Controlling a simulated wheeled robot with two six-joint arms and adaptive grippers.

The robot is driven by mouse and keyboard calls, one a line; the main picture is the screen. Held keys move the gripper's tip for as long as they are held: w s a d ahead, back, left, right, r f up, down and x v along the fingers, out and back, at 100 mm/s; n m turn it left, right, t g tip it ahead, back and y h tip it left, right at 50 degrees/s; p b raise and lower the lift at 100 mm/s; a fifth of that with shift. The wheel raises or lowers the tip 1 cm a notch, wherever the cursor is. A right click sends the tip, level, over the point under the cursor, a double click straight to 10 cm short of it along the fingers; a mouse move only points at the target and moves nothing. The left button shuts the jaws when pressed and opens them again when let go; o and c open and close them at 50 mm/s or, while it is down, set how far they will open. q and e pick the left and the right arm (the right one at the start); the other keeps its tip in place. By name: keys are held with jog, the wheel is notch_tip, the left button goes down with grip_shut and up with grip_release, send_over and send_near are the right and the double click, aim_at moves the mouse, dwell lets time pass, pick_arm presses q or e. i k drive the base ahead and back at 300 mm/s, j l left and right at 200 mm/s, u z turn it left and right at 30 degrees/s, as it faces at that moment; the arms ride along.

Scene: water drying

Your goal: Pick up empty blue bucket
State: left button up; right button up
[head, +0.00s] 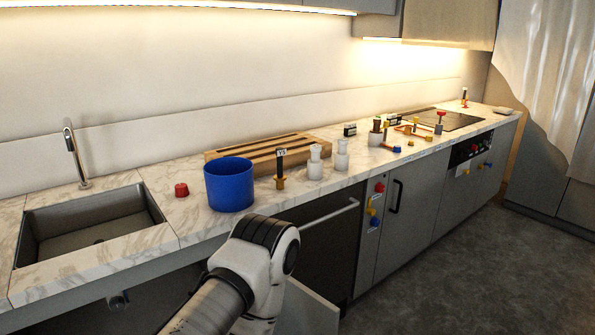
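The blue bucket (229,185) stands upright on the marble counter, to the right of the sink. Its open top faces up, and only blue inner wall shows in it; its bottom is hidden. One of my arms reaches up from the bottom of the head view, and its white and black joint is below and to the right of the bucket in the picture. No gripper fingers of mine show on either side, and nothing touches the bucket.
A sink (88,226) with a faucet (75,155) is at the left. A red object (181,190) sits left of the bucket. A wooden rack (267,150) stands behind, with white bottles (315,163) to the right. Several small coloured items lie farther along the counter.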

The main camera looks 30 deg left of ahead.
aim_at(229, 180)
jog(key=i+l+z, duration=0.15)
jog(key=i+z, duration=0.15)
jog(key=i, duration=0.55)
jog(key=i+z, duration=0.3)
jog(key=i, duration=0.5)
